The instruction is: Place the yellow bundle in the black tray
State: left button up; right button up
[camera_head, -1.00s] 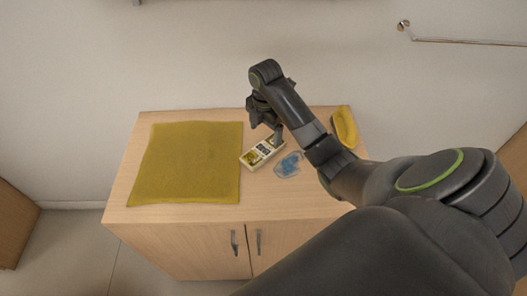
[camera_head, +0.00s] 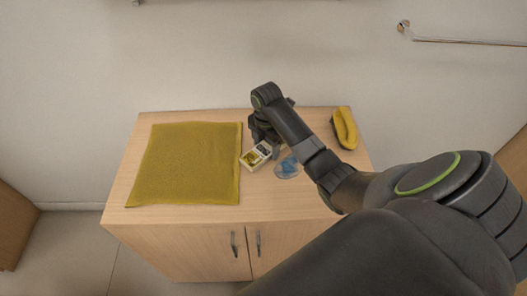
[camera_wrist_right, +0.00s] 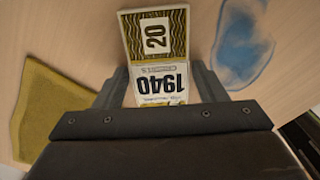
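A banknote bundle (camera_head: 252,158) with a yellow-patterned end and a white band lies on the wooden counter, partly hidden by my right gripper (camera_head: 266,143). In the right wrist view the bundle (camera_wrist_right: 156,50) shows "20" and "1940". There my right gripper (camera_wrist_right: 158,78) has its fingers apart, one on each side of the bundle's near end; I cannot tell whether they touch it. No black tray shows clearly. A dark-edged yellow curved thing (camera_head: 346,127) lies at the counter's back right. My left gripper is out of view.
A large olive-yellow mat (camera_head: 187,165) covers the counter's left part; its corner (camera_wrist_right: 50,105) shows in the wrist view. A clear-blue flat piece (camera_head: 288,168) lies right of the bundle. The counter front (camera_head: 290,208) is bare.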

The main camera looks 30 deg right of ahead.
aim_at(266, 148)
jog(key=c, duration=0.7)
jog(key=shift+r, duration=0.15)
jog(key=shift+w+r, duration=0.1)
jog(key=shift+r, duration=0.3)
notch_tip(266, 148, up, 3)
jog(key=shift+r, duration=0.15)
jog(key=shift+r+p, duration=2)
jog(key=shift+r, duration=0.85)
